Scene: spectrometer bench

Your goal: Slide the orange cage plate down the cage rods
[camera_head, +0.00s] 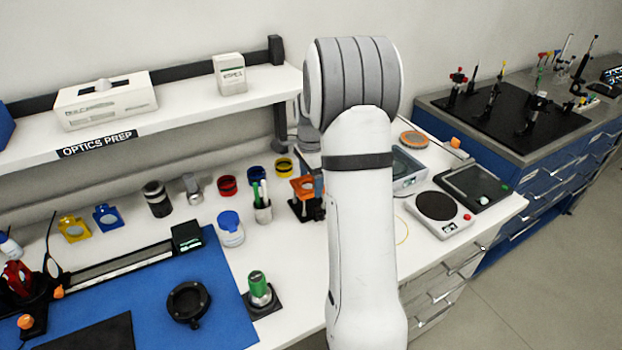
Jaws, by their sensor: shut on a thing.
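The orange cage plate (301,188) is on the bench just left of my arm. It sits around the upper part of upright cage rods (304,208) on a dark base. My gripper (315,183) is at the plate's right side, shut on it. My white arm hides most of the gripper and the right part of the plate and rods. I cannot tell how far the plate is down the rods.
A cup with pens (263,212) and a blue-lidded jar (230,230) stand left of the cage. A yellow ring (284,168) is behind it. A round-topped hotplate (438,208) is to the right.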

